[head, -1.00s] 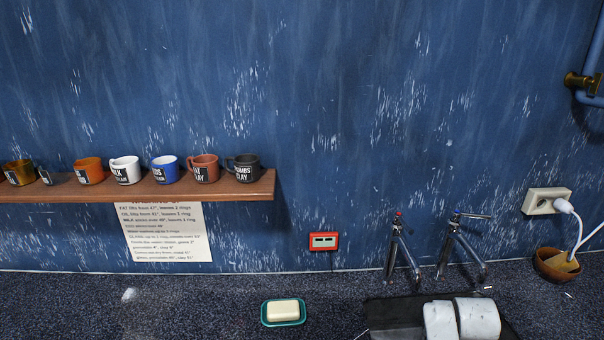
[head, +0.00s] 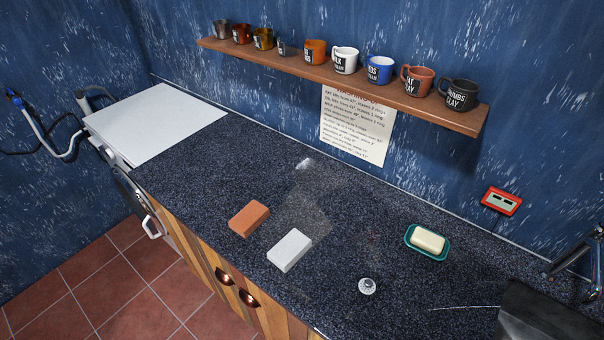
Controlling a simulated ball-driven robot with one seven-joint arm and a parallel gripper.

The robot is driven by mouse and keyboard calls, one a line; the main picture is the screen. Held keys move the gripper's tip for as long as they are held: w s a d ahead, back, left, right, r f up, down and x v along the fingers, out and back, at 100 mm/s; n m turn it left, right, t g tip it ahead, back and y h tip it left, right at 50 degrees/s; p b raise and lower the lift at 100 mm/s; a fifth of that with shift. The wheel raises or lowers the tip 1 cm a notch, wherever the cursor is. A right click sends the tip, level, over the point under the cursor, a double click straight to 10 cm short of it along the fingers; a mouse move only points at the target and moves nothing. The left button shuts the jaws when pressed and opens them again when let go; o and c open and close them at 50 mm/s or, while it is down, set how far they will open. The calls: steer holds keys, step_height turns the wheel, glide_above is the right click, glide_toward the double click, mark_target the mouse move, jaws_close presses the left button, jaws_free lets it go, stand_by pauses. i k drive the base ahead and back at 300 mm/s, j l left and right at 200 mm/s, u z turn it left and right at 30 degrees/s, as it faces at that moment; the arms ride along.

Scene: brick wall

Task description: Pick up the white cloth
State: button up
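A white, flat, block-shaped thing (head: 290,250) lies on the dark speckled counter, near its front edge. It may be the white cloth in folded form, but I cannot tell cloth from a solid block here. An orange-brown block of similar size (head: 249,218) lies just behind and left of it, with a small gap between them. Nothing touches the white thing from above. My gripper is not in view.
A green soap dish (head: 411,247) with cream soap (head: 428,240) and a small round metal piece (head: 367,286) stand to the right. A dark sink (head: 540,318) is at lower right. A shelf (head: 330,72) holds several mugs. The counter behind the blocks is mostly clear.

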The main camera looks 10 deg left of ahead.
mark_target(287, 252)
steer(key=i+u, duration=0.15)
steer(key=u, duration=0.3)
steer(key=i+l+u, duration=0.15)
steer(key=u, duration=0.25)
steer(key=i+l+u, duration=0.1)
steer(key=u, duration=0.35)
steer(key=l, duration=0.1)
